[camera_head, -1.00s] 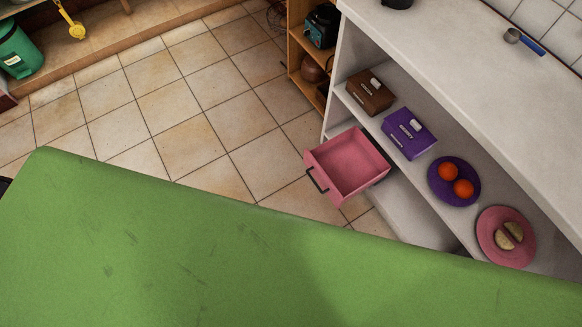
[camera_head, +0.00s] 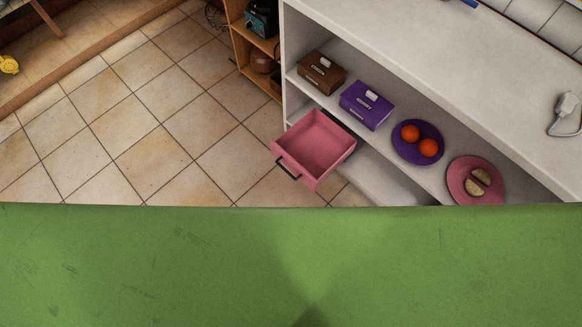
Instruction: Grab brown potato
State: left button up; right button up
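Two tan-brown, roundish pieces (camera_head: 478,181) lie side by side on a pink plate (camera_head: 458,188) on the white shelf at the right. They look like potatoes, but they are too small to be sure. No other potato-like thing shows. Neither of my grippers is in view.
A purple plate (camera_head: 402,151) with two orange fruits (camera_head: 410,132), a purple box (camera_head: 366,105) and a brown box (camera_head: 322,73) share the shelf (camera_head: 384,139). An open pink drawer (camera_head: 314,144) juts out below. Tiled floor (camera_head: 150,130) is clear at left. Green covers the lower view.

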aim_at(223, 18)
jog(key=i+j+u, duration=0.85)
jog(key=i, duration=0.6)
jog(key=i+u, duration=0.35)
jog(key=i, duration=0.6)
jog(key=i+j+z, duration=0.1)
jog(key=i+z, duration=0.35)
jog(key=i+j+z, duration=0.25)
jog(key=z, duration=0.25)
jog(key=i+j+z, duration=0.45)
